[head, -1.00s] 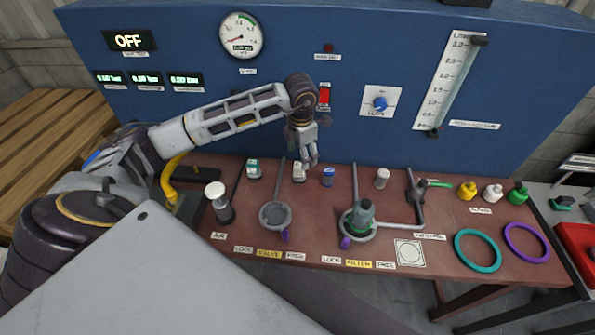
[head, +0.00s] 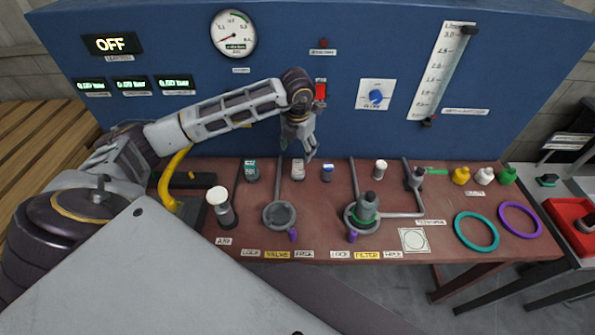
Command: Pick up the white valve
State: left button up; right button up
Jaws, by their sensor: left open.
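A small white valve (head: 298,170) stands upright in the back row on the red-brown bench, between a teal-and-white one (head: 251,170) and a blue-and-white one (head: 327,172). My left gripper (head: 298,150) is open and points down just above the white valve, its fingers spread. The fingers overlap the space over the valve's top, so I cannot tell the exact gap. Nothing shows between the fingers. My right gripper is not in view.
The blue panel (head: 290,60) rises close behind the row. In front are a round grey socket (head: 279,215) and a grey filter fixture (head: 366,210). Yellow, white and green knobbed parts (head: 484,176) stand at the right, behind teal (head: 458,232) and purple rings (head: 537,222).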

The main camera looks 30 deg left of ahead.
pick_arm(q)
jog(key=shift+n, duration=0.9)
jog(key=n, duration=0.2)
jog(key=shift+a+n, duration=0.1)
jog(key=shift+n, duration=1.4)
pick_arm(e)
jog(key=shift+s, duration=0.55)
pick_arm(q)
jog(key=shift+f, duration=0.1)
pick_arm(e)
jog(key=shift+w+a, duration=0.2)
